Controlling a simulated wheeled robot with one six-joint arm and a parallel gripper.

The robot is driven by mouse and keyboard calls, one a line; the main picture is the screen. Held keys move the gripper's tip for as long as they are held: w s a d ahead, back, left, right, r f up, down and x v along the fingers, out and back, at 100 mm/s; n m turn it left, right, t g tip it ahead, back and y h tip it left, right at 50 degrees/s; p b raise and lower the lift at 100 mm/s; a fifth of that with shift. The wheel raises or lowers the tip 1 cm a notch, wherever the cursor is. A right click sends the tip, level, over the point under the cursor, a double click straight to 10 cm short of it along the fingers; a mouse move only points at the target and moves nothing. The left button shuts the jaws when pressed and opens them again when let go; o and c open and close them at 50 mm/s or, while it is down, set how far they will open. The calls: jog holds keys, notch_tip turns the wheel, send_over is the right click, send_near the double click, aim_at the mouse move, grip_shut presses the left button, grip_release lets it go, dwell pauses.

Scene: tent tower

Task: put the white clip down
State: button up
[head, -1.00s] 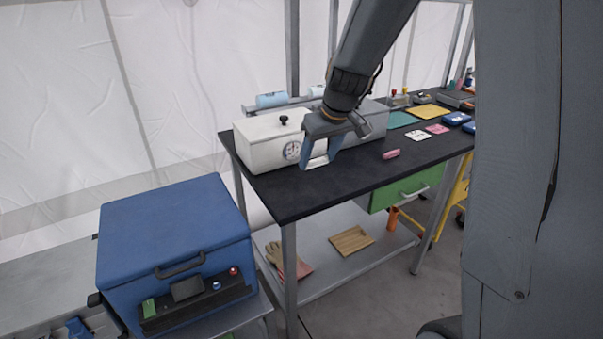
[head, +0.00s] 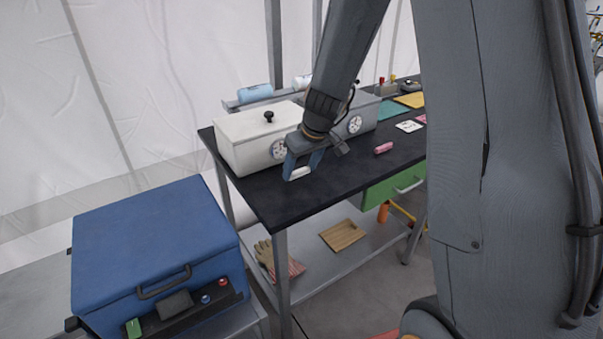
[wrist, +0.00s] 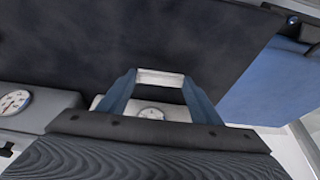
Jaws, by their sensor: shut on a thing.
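My gripper (head: 300,172) is shut on the white clip (head: 299,174), near the front of the white box with a dial. In the wrist view, the white clip (wrist: 160,78) spans between the two blue fingertips of my gripper (wrist: 160,84), with the dark tabletop (wrist: 110,45) beyond it. In the head view, the clip is partly hidden by the fingers. It is at or a little above the black tabletop (head: 270,205); I cannot tell whether it touches.
The white box (head: 245,135) with a black knob and the grey box (head: 365,120) stand behind my gripper. A pink roll (head: 383,148) lies to the right. A blue cooler (head: 150,240) stands lower left. The table's front left corner is clear.

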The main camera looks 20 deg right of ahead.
jog(key=shift+d+f, duration=0.1)
jog(key=shift+f, duration=1)
jog(key=shift+f+b, duration=0.15)
jog(key=shift+b, duration=0.15)
jog(key=o, duration=1)
jog(key=shift+r+p, duration=0.25)
jog(key=shift+p, duration=0.05)
jog(key=b+v, duration=0.1)
jog(key=v, duration=1.1)
jog(key=s+f+m+g, duration=0.1)
jog(key=s+f, duration=0.2)
jog(key=s, duration=0.7)
jog(key=s+a+f+m+g+h, duration=0.1)
jog(key=s+f, duration=0.3)
jog(key=s, duration=0.6)
jog(key=shift+f+m+g, duration=0.3)
jog(key=shift+m+g, duration=0.3)
jog(key=shift+m, duration=0.2)
